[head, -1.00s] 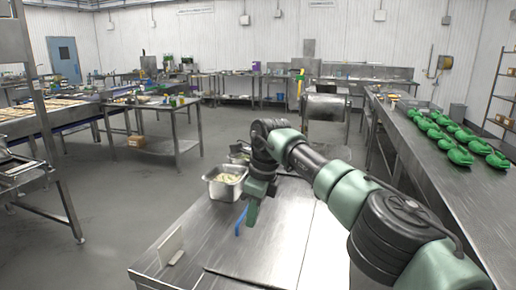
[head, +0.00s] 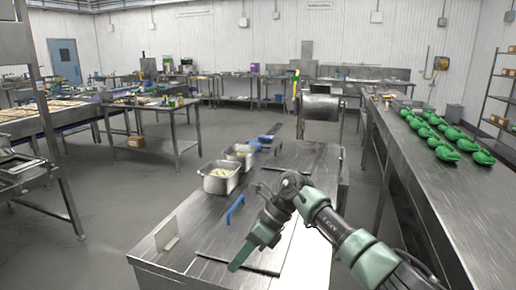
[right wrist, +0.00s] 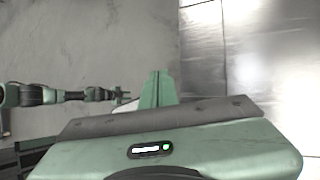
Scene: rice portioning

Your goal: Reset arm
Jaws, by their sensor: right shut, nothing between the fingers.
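My right gripper (head: 238,262) hangs low over the near part of the steel table (head: 190,215), pointing down and left. Its green fingers (right wrist: 157,88) are together in the right wrist view, with nothing between them. No object is held. What looks like my left arm shows at the left of the right wrist view, its gripper end (right wrist: 108,95) small, so its jaws cannot be made out. The left arm is not in the head view.
Two steel pans, the nearer one (head: 220,177) with pale food, stand at the table's left edge. A blue-handled tool (head: 235,208) and an upright white plate (head: 167,233) are near. Green items (head: 443,150) line the right counter (head: 410,165). Floor is open left.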

